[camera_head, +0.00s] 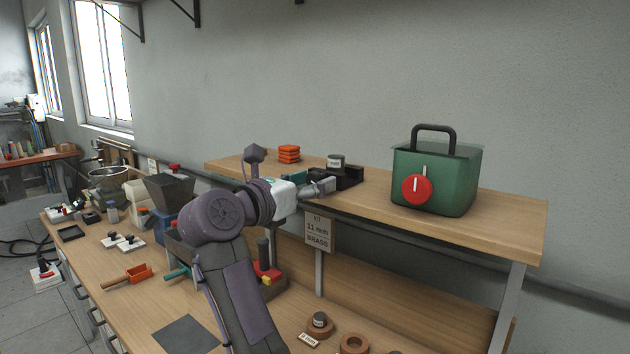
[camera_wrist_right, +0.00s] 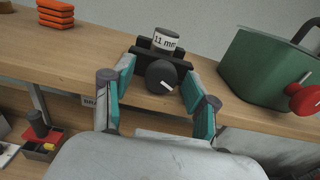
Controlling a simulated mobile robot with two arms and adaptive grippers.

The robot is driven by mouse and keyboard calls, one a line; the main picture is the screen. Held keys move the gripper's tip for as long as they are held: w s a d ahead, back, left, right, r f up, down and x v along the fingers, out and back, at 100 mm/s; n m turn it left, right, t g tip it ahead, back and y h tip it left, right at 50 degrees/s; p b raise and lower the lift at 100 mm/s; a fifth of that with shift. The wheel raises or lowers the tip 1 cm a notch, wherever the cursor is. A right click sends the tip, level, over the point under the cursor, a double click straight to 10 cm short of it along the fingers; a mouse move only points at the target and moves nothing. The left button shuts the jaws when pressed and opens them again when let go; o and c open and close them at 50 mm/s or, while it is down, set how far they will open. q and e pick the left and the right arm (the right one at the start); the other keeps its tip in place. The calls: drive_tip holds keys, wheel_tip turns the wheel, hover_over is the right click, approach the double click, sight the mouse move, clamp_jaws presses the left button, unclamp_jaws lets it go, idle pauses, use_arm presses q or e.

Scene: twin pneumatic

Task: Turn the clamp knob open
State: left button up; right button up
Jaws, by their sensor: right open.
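A black clamp (camera_head: 349,176) sits on the raised wooden shelf and holds a grey cylinder (camera_head: 336,161) with a white label. In the right wrist view the cylinder (camera_wrist_right: 165,39) reads "11 mm". The clamp's round black knob (camera_wrist_right: 161,77) faces me, with a white pointer mark slanting down to the right. My right gripper (camera_head: 328,186) is open at the shelf's front edge by the clamp. In the right wrist view its teal-padded fingers (camera_wrist_right: 158,76) stand one on each side of the knob; I cannot tell whether they touch it. My left gripper is not in view.
A green box (camera_head: 450,180) with a red knob (camera_head: 417,189) stands right of the clamp. Orange stacked pieces (camera_head: 289,154) lie to its left. A sign (camera_head: 318,232) reading "11 mm BRASS" hangs below the shelf edge. The lower bench holds several tools and parts.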

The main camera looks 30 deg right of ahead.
drive_tip(key=shift+a, duration=0.1)
drive_tip(key=shift+c, duration=1)
clamp_jaws()
drive_tip(key=shift+s+n, duration=0.1)
drive_tip(key=shift+n, duration=0.6)
drive_tip(key=shift+o, duration=1)
unclamp_jaws()
wheel_tip(320, 180, up, 10)
